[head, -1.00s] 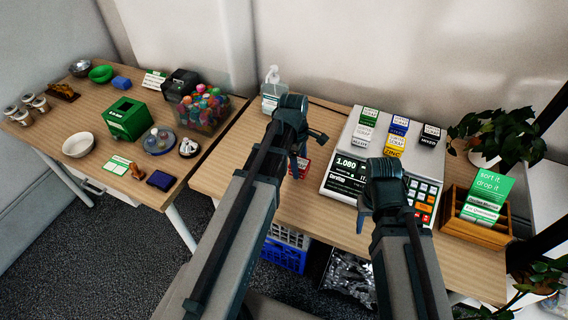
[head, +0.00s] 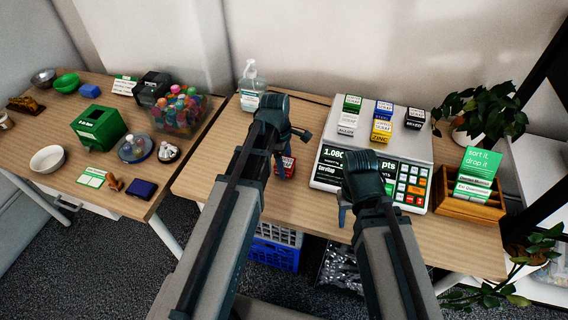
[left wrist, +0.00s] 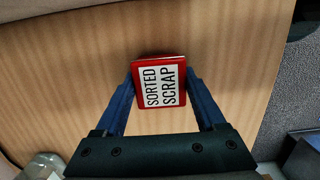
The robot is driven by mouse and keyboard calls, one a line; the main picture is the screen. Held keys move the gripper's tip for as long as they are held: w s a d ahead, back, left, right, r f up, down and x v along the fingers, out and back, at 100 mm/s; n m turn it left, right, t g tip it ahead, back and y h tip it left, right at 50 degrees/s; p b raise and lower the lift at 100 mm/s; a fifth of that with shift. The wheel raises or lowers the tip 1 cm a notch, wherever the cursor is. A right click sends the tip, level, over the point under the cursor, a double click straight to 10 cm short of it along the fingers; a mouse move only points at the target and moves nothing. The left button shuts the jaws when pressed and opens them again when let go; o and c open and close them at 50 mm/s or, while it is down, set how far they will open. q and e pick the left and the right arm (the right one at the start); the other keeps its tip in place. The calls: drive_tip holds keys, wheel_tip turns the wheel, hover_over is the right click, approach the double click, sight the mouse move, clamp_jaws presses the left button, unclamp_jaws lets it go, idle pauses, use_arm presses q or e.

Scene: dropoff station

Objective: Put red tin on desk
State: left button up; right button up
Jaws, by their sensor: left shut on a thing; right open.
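The red tin (left wrist: 158,82) has a white label reading "SORTED SCRAP". My left gripper (left wrist: 160,88) is shut on it, with one blue finger on each side. In the head view the red tin (head: 286,166) shows partly behind my left gripper (head: 282,168), left of the scale. The wooden desk (head: 225,175) is under it; I cannot tell whether the tin touches the surface. My right gripper (head: 343,210) is open and empty in front of the scale's left part.
A scale (head: 330,168) bears several small labelled tins. A second table (head: 75,120) with many items is at the left. Desk left of the tin is clear.

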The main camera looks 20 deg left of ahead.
use_arm(q)
drive_tip(key=o, duration=1.5)
drive_tip(key=shift+f, duration=0.1)
use_arm(e)
drive_tip(key=shift+f, duration=0.1)
use_arm(q)
drive_tip(key=shift+r, duration=0.2)
wheel_tip(320, 180, up, 12)
drive_tip(key=a+p, duration=0.1)
drive_tip(key=p, duration=1.1)
drive_tip(key=shift+s+d+f+m+y, duration=0.1)
drive_tip(key=shift+s+d+m+y, duration=0.35)
drive_tip(key=shift+s+d+m, duration=2.4)
drive_tip(key=shift+s+d+r+m+y, duration=0.1)
drive_tip(key=shift+s+d+m+y, duration=0.3)
drive_tip(key=shift+s+d+m, duration=2.5)
drive_tip(key=shift+s+f+m+y, duration=0.1)
drive_tip(key=shift+s+m+y, duration=0.85)
drive_tip(key=shift+m, duration=4)
use_arm(e)
wheel_tip(320, 180, up, 12)
use_arm(q)
drive_tip(key=shift+s+h, duration=0.45)
drive_tip(key=shift+h, duration=0.05)
